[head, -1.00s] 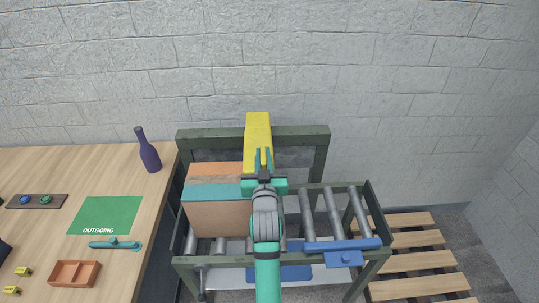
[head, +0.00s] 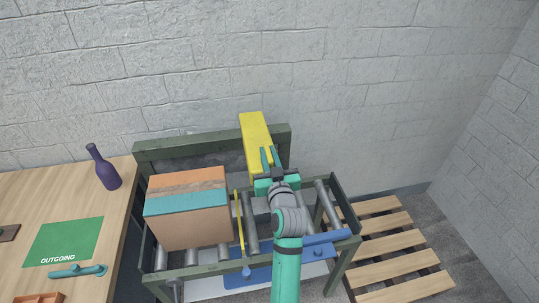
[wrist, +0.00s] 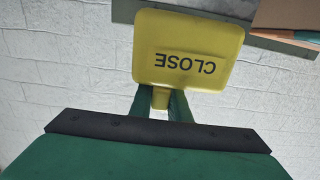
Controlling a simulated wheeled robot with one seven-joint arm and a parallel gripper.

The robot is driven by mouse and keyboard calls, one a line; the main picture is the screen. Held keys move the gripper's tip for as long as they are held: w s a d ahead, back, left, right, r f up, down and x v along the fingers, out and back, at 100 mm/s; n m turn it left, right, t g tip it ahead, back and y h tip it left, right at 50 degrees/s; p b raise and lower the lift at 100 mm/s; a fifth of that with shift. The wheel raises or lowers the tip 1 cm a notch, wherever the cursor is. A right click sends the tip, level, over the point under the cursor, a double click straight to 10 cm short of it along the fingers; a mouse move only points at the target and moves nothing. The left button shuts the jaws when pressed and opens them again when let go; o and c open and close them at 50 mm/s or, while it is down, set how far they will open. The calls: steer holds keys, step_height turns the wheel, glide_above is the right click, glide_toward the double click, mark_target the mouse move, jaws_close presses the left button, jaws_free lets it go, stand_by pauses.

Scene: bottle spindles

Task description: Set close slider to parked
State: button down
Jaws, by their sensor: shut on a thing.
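The close slider is a yellow block (head: 255,140) on the dark green rear beam (head: 165,148) of the roller stand, right of the beam's middle. In the wrist view its yellow face (wrist: 187,50) reads CLOSE upside down. My gripper (head: 268,158) is shut on it. In the wrist view the gripper's fingers (wrist: 160,102) hold a narrow yellow tab below the plate. No mark for a parked position is readable in either view.
A cardboard box (head: 190,212) with a teal band sits on the rollers (head: 250,220), left of my arm. A thin yellow bar (head: 239,215) stands beside it. A blue bar (head: 325,240) runs along the front. A purple bottle (head: 106,172) stands on the left table; a slatted pallet (head: 400,250) lies right.

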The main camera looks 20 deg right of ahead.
steer(key=shift+d, duration=0.3)
steer(key=c, duration=1.7)
jaws_free()
steer(key=shift+d, duration=0.1)
steer(key=shift+s, duration=0.15)
steer(key=s, duration=0.3)
steer(key=s+a, duration=0.1)
steer(key=s, duration=0.2)
steer(key=s+a, duration=0.1)
steer(key=s, duration=0.2)
steer(key=shift+s, duration=0.8)
steer(key=shift+a, duration=0.1)
